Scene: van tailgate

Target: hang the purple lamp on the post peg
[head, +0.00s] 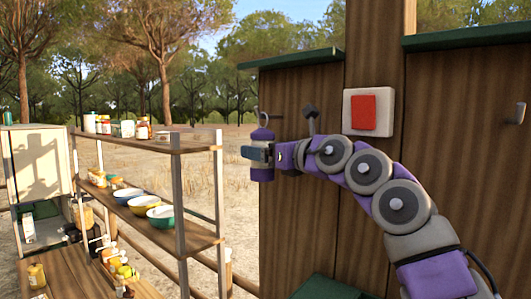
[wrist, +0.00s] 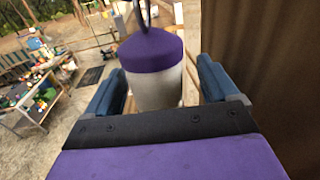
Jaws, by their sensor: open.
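The purple lamp (head: 262,137) is upright at the left edge of the wooden panel, with a ring on top. A thin dark peg (head: 276,117) shows beside the ring; I cannot tell for sure whether the ring is over it. My gripper (head: 256,153) is around the lamp's middle with its jaws open. In the wrist view the lamp (wrist: 153,55) has a purple cap, a pale body and a dark handle loop. It stands between the blue fingers of my gripper (wrist: 162,70), with gaps visible on both sides. The lamp's lower end is hidden there.
A wooden shelf rack (head: 150,143) with bowls (head: 160,217) and jars stands to the left. A white cabinet (head: 38,165) is at far left. A red-and-white box (head: 364,113) is on the wooden wall, and a grey hook (head: 516,114) is at far right.

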